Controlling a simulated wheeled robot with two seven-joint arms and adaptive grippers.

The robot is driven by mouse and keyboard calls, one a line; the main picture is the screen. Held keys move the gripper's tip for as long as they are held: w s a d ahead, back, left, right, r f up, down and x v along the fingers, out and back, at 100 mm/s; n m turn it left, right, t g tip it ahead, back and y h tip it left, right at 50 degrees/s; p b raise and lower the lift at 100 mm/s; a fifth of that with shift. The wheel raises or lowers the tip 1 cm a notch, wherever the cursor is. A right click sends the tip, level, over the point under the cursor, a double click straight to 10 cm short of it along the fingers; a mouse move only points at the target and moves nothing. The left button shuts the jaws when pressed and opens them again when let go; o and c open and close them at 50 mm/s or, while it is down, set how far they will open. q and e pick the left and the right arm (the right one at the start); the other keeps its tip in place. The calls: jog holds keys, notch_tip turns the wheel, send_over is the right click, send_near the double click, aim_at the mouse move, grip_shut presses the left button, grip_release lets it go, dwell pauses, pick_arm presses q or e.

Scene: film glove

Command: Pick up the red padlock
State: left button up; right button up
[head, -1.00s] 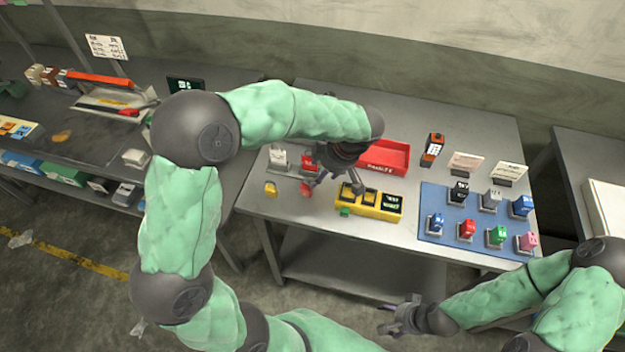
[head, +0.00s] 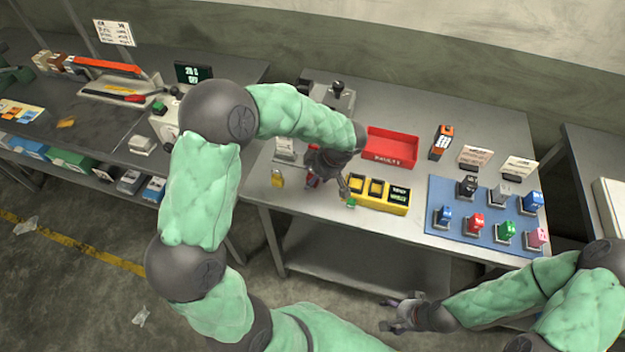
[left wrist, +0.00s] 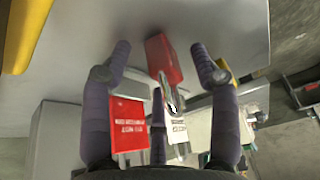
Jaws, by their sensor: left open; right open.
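The red padlock (left wrist: 163,60) shows in the left wrist view with its metal shackle pointing down the picture. It lies on the grey table between the spread fingers of my left gripper (left wrist: 161,50), with gaps to the fingers on either side. In the head view my left gripper (head: 328,186) is low over the table's near left part and mostly hides the padlock. My left gripper is open. My right gripper (head: 390,315) is open and empty in front of the table, at the bottom of the head view.
A red tray (head: 390,162) and a yellow holder (head: 376,200) stand to the right of my left gripper. A yellow padlock (head: 277,179) is to its left. A red card (left wrist: 128,125) stands close by. A blue mat (head: 440,190) holds several coloured blocks.

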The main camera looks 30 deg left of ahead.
pick_arm(q)
grip_shut()
jog(key=shift+r, duration=0.15)
